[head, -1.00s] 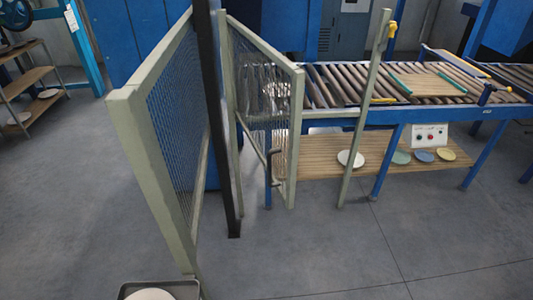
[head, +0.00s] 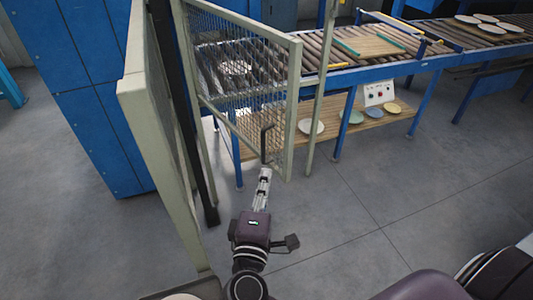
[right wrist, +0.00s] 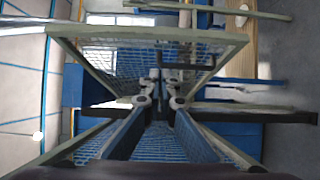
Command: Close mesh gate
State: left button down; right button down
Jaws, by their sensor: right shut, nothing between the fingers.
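The mesh gate (head: 293,100), a pale frame with wire mesh, stands ajar in front of the conveyor. Its free edge is apart from the pale upright post (head: 321,90) to its right. A dark handle (head: 265,146) sits low near the gate's free edge. My right gripper (head: 265,172) is shut and empty, its tip just below the handle in the picture; I cannot tell whether it touches. In the right wrist view, the gate's frame (right wrist: 150,33) spans the top, with the handle (right wrist: 188,66) beside the shut fingertips (right wrist: 160,76). My left gripper is not in view.
A fixed mesh panel (head: 155,130) and a dark post (head: 185,130) stand left of the gate. The roller conveyor (head: 330,55) is behind it, with a wooden shelf (head: 265,125) holding several plates. The grey floor (head: 350,215) to the right is clear.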

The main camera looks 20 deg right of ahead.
jog(key=p, duration=0.4)
send_near(285, 135)
jog(key=w+a, duration=0.1)
jog(key=w, duration=0.3)
jog(key=d+p, duration=0.1)
jog(key=d, duration=0.1)
jog(key=w+d+p, duration=0.1)
jog(key=d, duration=0.1)
jog(key=shift+r, duration=0.1)
jog(key=shift+w, duration=0.1)
jog(key=shift+d, duration=0.1)
